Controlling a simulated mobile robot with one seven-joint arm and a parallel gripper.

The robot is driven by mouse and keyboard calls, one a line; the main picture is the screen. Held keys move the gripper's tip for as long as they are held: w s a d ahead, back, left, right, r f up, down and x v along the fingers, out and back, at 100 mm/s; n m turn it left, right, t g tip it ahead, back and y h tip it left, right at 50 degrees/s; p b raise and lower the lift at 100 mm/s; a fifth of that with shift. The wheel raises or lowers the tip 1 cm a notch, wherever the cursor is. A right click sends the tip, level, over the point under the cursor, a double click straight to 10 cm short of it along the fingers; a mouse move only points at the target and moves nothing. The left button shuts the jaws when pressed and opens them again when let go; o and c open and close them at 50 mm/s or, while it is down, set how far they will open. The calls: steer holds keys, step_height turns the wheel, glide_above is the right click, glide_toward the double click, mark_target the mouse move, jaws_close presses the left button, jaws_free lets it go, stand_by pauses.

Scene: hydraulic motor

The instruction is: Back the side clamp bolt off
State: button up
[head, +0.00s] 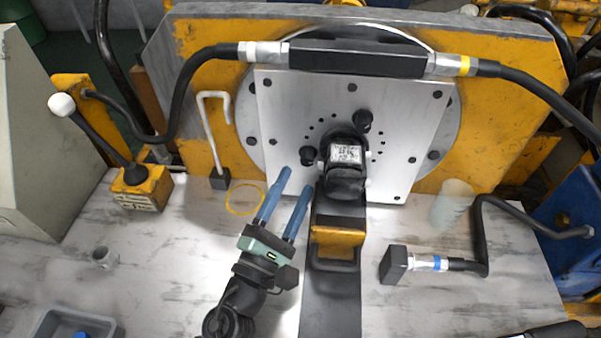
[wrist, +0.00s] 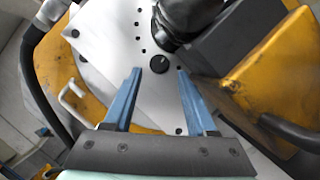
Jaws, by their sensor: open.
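A black round bolt head (head: 308,156), which looks like the side clamp bolt, stands out from the silver plate (head: 290,110) at the left of the black motor (head: 345,165). It also shows in the wrist view (wrist: 160,63), just beyond and between my fingertips. My gripper (head: 295,181) has two blue fingers spread apart with nothing between them. It points up at the plate, a little below and left of the bolt in the head view. A second black knob (head: 362,120) sits above the motor. Whether the fingers touch the plate cannot be told.
A bent white rod (head: 212,130) stands left of the plate, and a yellow ring (head: 245,198) lies on the bench near my gripper. An orange-topped black bracket (head: 335,245) is close on the right. Black hoses (head: 180,95) run at both sides.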

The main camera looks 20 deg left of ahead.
steer(key=shift+v, duration=1.65)
steer(key=m+g+h+p, duration=0.1)
steer(key=m+g+p, duration=0.3)
steer(key=m+p, duration=0.9)
glide_toward(303, 162)
steer(key=shift+n, duration=0.4)
steer(key=w, duration=0.5)
steer(key=w+p, duration=0.1)
steer(key=w, duration=0.2)
steer(key=shift+w+d+f, duration=0.35)
steer(key=shift+d+f, duration=0.05)
jaws_close()
